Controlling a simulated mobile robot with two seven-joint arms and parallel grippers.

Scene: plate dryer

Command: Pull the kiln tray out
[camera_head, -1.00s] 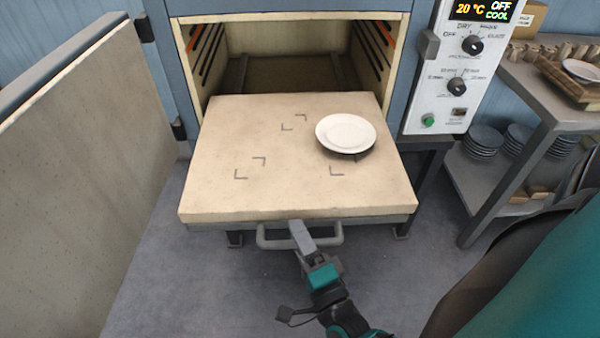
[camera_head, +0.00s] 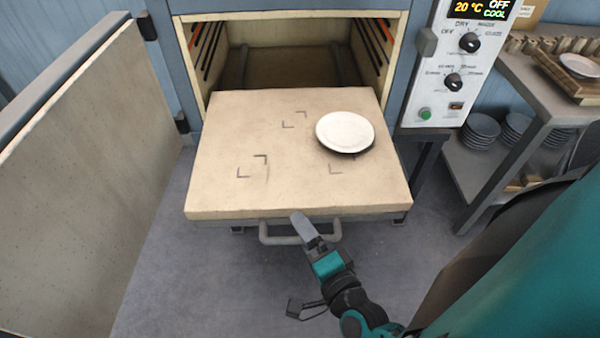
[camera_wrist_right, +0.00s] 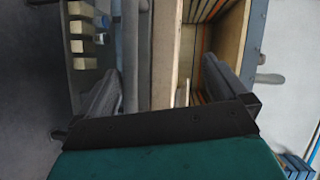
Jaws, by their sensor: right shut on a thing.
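The kiln tray (camera_head: 225,190) is a thick beige slab with dark corner marks, standing well out of the front of the kiln (camera_head: 188,75). A white plate (camera_head: 345,131) lies on its right half. A grey bar handle (camera_head: 275,239) runs below the tray's front edge. My right gripper (camera_head: 301,222) is at the middle of that handle and shut on it. The wrist view shows both dark fingers of the right gripper (camera_wrist_right: 150,90), with pale slab edges between and beyond them; the grip itself is unclear there. My left gripper is out of view.
The kiln door (camera_head: 90,180) stands open at the left. A control panel (camera_head: 455,65) is on the kiln's right. A grey shelf table (camera_head: 530,95) with stacked plates (camera_head: 480,130) stands further right. The floor before the tray is clear.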

